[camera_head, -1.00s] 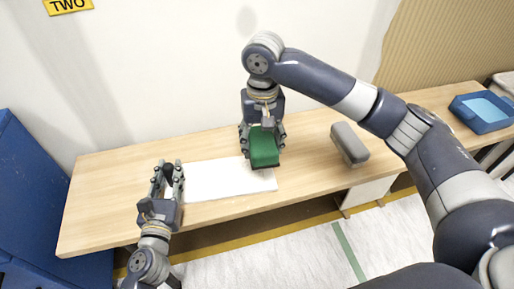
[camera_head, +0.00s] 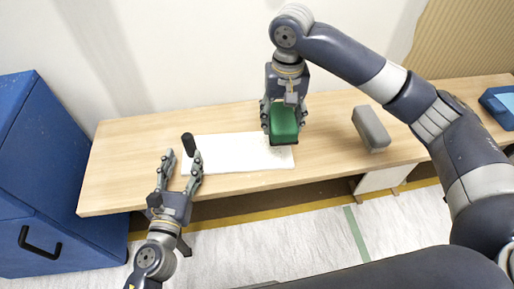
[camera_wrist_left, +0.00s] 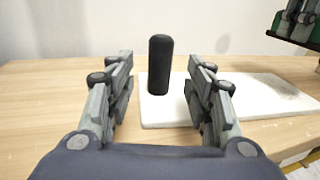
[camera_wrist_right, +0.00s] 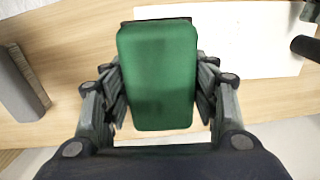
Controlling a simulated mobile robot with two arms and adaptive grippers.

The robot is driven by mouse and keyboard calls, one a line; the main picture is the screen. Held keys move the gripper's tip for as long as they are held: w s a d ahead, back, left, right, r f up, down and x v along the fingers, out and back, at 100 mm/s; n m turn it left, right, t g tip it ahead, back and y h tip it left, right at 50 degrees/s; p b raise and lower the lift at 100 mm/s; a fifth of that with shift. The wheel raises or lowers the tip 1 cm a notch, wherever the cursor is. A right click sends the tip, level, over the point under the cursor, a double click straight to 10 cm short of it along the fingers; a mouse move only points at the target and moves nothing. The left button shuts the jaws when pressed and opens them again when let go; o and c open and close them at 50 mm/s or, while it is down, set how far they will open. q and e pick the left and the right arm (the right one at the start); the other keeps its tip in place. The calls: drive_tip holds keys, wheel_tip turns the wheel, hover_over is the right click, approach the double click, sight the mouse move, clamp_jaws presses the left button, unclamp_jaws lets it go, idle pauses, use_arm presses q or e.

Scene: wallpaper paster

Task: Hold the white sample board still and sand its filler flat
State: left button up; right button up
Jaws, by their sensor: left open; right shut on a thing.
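The white sample board (camera_head: 232,155) lies flat on the wooden bench, and an upright black handle (camera_head: 188,145) stands at its left end. My left gripper (camera_head: 181,160) is open and empty at the bench's front edge. In the left wrist view the handle (camera_wrist_left: 160,65) stands beyond and between its spread fingers, apart from them. My right gripper (camera_head: 284,118) is shut on a green sanding block (camera_wrist_right: 158,75) at the board's right end. I cannot tell whether the block touches the board.
A grey block (camera_head: 371,129) stands on the bench (camera_head: 130,180) to the right of the board. A blue tray (camera_head: 500,103) is at the far right. A blue cabinet (camera_head: 50,180) stands left of the bench. The wall rises close behind.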

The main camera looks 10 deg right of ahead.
use_arm(q)
drive_tip(key=shift+v, duration=2.9)
drive_tip(key=shift+s, duration=0.15)
